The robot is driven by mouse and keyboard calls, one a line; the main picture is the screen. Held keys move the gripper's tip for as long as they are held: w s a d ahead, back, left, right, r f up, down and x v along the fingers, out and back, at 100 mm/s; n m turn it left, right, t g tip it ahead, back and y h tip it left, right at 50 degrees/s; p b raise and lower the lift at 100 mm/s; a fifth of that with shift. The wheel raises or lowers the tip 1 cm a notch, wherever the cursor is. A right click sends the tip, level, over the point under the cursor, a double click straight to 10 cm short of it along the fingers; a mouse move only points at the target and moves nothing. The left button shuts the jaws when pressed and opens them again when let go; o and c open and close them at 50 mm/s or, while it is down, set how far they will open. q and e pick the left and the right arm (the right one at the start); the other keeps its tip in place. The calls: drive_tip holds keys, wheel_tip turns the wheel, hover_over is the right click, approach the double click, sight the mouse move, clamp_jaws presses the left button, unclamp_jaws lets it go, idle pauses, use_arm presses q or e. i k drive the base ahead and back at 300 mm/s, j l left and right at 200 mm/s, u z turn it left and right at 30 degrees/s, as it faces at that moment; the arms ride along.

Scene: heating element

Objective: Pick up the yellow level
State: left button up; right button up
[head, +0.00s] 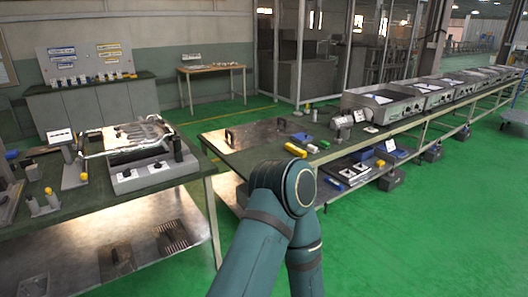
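A small yellow bar, which looks like the level (296,150), lies on the dark green top of the workbench (240,165) in the middle of the head view. It lies near the bench's front edge, just behind the bent elbow of one of my arms. The arm is dark teal and rises from the bottom centre. Neither of my grippers shows in the head view, so I see nothing held.
A metal plate with handles (255,136) covers the bench's left part. Metal units (383,103) line it to the right. Another workbench (115,205) stands left. Green floor (430,230) is clear at right.

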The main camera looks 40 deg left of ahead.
sight(298, 152)
drive_tip(key=u, duration=1.2)
drive_tip(key=i+z, duration=0.2)
drive_tip(key=z, duration=0.2)
drive_tip(key=i, duration=1.4)
drive_tip(key=i+l, duration=0.15)
drive_tip(key=i, duration=1.2)
drive_tip(key=i+u, duration=0.1)
drive_tip(key=i, duration=1.3)
